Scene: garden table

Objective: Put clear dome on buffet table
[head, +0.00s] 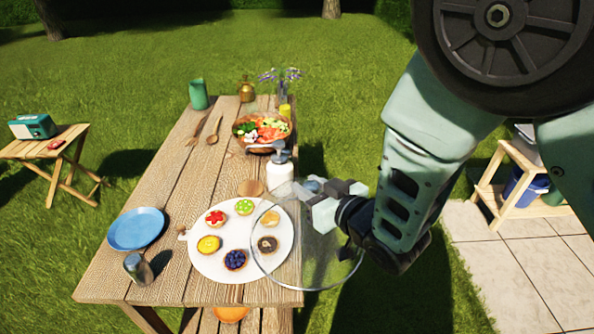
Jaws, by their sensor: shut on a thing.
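The clear dome (309,275) is a transparent cover with a thin round rim. It is held at the right edge of the wooden buffet table (180,200), overlapping the right part of the white platter (222,270) in the picture. My gripper (318,190) is shut on the dome's knob at its top, and the fingers partly hide the knob. The dome looks tilted. I cannot tell how far it is above the table. The platter holds several small fruit tarts, seen partly through the dome.
A white pump bottle (279,172) stands close behind the dome. A salad bowl (262,130), wooden spoons (213,132), a green cup (198,94) and flowers are farther back. A blue plate (136,229) and a metal shaker (138,269) are at front left. Bare planks lie left of centre.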

